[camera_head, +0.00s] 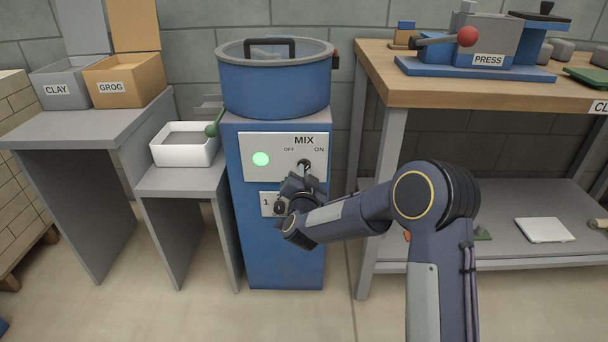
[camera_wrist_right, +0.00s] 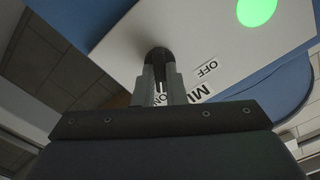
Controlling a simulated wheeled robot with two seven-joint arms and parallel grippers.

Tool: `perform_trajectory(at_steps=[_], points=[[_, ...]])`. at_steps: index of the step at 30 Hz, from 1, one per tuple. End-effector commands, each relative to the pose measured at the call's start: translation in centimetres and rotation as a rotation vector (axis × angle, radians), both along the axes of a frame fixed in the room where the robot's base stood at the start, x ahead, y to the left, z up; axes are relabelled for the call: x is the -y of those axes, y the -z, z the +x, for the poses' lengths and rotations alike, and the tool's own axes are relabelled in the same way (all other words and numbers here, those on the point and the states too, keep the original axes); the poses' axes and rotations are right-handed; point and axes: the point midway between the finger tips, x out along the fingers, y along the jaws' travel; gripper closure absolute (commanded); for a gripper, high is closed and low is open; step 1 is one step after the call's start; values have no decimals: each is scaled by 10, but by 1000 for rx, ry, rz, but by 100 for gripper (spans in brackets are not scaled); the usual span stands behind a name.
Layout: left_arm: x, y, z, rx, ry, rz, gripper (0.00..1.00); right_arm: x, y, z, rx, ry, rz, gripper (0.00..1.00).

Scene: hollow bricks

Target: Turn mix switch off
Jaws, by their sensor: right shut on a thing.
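The mix switch (camera_head: 304,163) is a small black lever on the white panel (camera_head: 285,174) of the blue mixer stand, below the word MIX and between the OFF and ON labels. The green lamp (camera_head: 261,159) on the panel is lit. My right gripper (camera_head: 305,179) reaches up to the switch from below. In the right wrist view, its fingers (camera_wrist_right: 159,83) are shut on the dark switch knob (camera_wrist_right: 158,55) and partly cover the ON label. The exact tilt of the lever is hard to tell. My left gripper is not in view.
A blue pot (camera_head: 275,85) stands on the mixer stand. A lower panel (camera_head: 266,204) is partly hidden by my wrist. A white tub (camera_head: 184,145) stands on a low grey stand to the left. A wooden workbench (camera_head: 400,92) with a press (camera_head: 484,46) is on the right.

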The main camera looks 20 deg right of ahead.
Motion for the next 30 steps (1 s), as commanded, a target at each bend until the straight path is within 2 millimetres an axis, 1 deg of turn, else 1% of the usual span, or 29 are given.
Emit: perform_trajectory(at_steps=[8,14,20,30], points=[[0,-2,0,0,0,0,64,0,-1,0,-5,0,-17,100],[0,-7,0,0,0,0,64,-1,-1,0,-27,-1,-91,100],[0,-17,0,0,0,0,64,-1,-2,0,-68,0,-235,100],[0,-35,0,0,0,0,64,-1,-2,0,-158,-2,-546,100]])
